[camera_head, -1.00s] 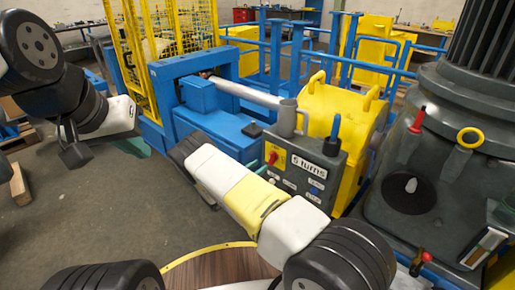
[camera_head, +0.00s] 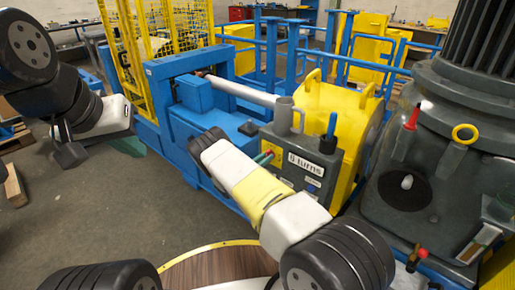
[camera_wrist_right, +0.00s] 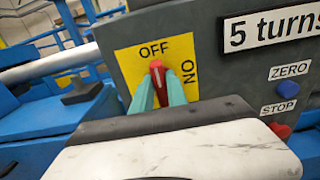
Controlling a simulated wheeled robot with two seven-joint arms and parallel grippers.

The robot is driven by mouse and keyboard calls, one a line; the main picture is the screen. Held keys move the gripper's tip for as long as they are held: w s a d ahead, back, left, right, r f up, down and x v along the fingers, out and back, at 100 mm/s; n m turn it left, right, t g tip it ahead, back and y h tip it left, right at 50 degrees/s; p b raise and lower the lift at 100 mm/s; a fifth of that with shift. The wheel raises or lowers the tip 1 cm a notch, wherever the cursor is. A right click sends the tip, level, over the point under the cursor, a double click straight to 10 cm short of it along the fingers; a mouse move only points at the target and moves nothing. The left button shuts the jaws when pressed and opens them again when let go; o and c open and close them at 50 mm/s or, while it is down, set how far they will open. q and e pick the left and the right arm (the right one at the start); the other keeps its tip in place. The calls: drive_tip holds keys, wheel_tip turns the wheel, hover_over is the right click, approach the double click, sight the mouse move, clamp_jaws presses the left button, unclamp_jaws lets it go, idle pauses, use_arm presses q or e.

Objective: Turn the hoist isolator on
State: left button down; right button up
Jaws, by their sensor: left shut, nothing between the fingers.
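The hoist isolator is a red knob (camera_wrist_right: 157,76) on a yellow plate (camera_wrist_right: 125,60) marked OFF and ON, on a grey control box (camera_head: 305,150). The knob points up toward OFF; ON is printed to its right. My right gripper (camera_wrist_right: 160,92) has its two teal fingers on either side of the knob, very close to it; whether they press on it I cannot tell. In the head view the right gripper (camera_head: 266,159) is at the left part of the box front. My left gripper (camera_head: 130,146) is shut and empty at the left, away from the box.
The box carries a "5 turns" label (camera_wrist_right: 273,30), a blue ZERO button (camera_wrist_right: 282,92) and a red STOP button (camera_wrist_right: 281,130). A grey mug-like part (camera_head: 286,117) and a blue-handled piece (camera_head: 329,134) sit on top. A large grey machine (camera_head: 430,160) stands right.

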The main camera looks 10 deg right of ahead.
clamp_jaws()
drive_tip(key=shift+m, duration=0.4)
drive_tip(key=shift+s+d+f+m, duration=0.1)
drive_tip(key=shift+m, duration=2.75)
drive_tip(key=shift+s+d+f+m, duration=0.1)
drive_tip(key=shift+f+m, duration=0.05)
drive_tip(key=shift+m, duration=2.65)
drive_tip(key=shift+s+d+f+m, duration=0.1)
drive_tip(key=shift+m, duration=2.75)
